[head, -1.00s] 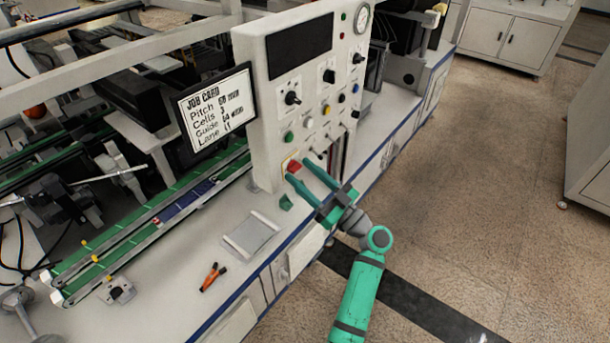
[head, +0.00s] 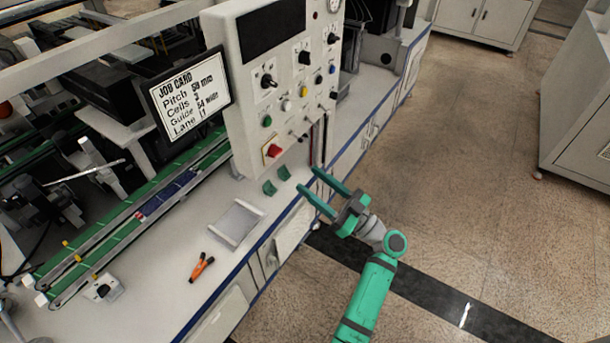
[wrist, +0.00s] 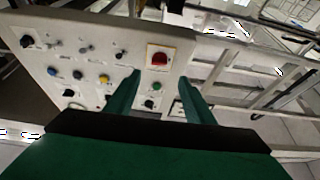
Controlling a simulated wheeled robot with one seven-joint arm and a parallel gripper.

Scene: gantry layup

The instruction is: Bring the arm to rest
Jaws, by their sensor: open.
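My gripper (head: 312,186) is green with two long fingers. It is open and empty, held over the front edge of the bench, apart from the white control panel (head: 240,100). In the wrist view the fingers (wrist: 158,95) point toward the panel, with clear space between them. A red switch on a yellow plate (head: 272,152) sits low on the panel; it also shows in the wrist view (wrist: 160,58), just beyond the fingertips. My green arm reaches up from the bottom of the head view.
A job card screen (head: 188,92) stands left of the panel. A grey tray (head: 236,222) and orange-handled pliers (head: 202,266) lie on the white bench. Green conveyor rails (head: 110,240) run at left. Open floor (head: 460,170) lies to the right, with cabinets beyond.

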